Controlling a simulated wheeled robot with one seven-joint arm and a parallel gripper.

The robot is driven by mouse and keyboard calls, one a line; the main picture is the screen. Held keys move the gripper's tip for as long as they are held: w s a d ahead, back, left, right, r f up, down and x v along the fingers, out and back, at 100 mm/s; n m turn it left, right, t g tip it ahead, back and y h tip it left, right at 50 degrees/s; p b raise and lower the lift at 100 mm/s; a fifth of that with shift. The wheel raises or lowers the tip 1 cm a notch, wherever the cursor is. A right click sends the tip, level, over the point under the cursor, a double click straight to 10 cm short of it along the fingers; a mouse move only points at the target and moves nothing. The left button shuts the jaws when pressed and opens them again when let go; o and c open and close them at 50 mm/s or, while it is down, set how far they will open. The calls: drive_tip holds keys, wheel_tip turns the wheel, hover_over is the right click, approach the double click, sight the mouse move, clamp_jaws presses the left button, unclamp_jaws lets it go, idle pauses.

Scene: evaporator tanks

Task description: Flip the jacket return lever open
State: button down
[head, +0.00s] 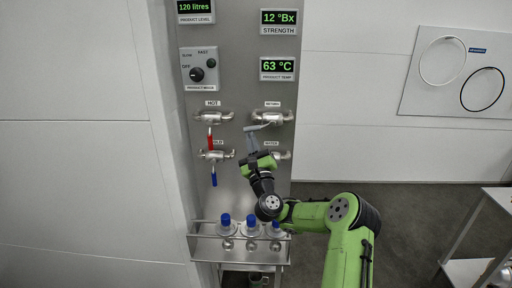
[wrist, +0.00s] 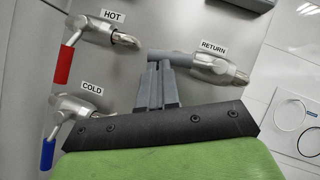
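The return valve (wrist: 218,68) sits under the RETURN label on the steel panel, and it also shows in the head view (head: 272,117). Its grey lever (wrist: 178,58) sticks out sideways to the left of the valve body, roughly level; it shows in the head view too (head: 257,127). My gripper (wrist: 157,68) has its two grey fingers close together, pointing up at the lever. The fingertips meet the lever's lower edge near its free end; I cannot tell whether they touch. Nothing shows between the fingers. In the head view my gripper (head: 250,134) is just below the lever.
The hot valve's red lever (wrist: 64,64) and the cold valve's blue lever (wrist: 48,153) hang down at left. The water valve (head: 281,155) is partly hidden by my arm. Blue-capped bottles (head: 225,221) stand on a steel shelf (head: 206,252) below.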

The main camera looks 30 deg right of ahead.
drive_tip(key=shift+w+a+r, duration=0.1)
drive_tip(key=shift+a+r, duration=0.1)
drive_tip(key=shift+r, duration=0.3)
drive_tip(key=shift+a+r, duration=0.1)
idle(0.3)
drive_tip(key=s+a+f+b, duration=0.4)
drive_tip(key=s+f+b, duration=0.3)
drive_tip(key=b, duration=0.6)
wheel_tip(320, 180, down, 3)
drive_tip(key=shift+s+a+r+b, duration=0.1)
drive_tip(key=shift+s+a+b, duration=0.1)
drive_tip(key=shift+a+b, duration=0.15)
drive_tip(key=shift+a+r, duration=0.1)
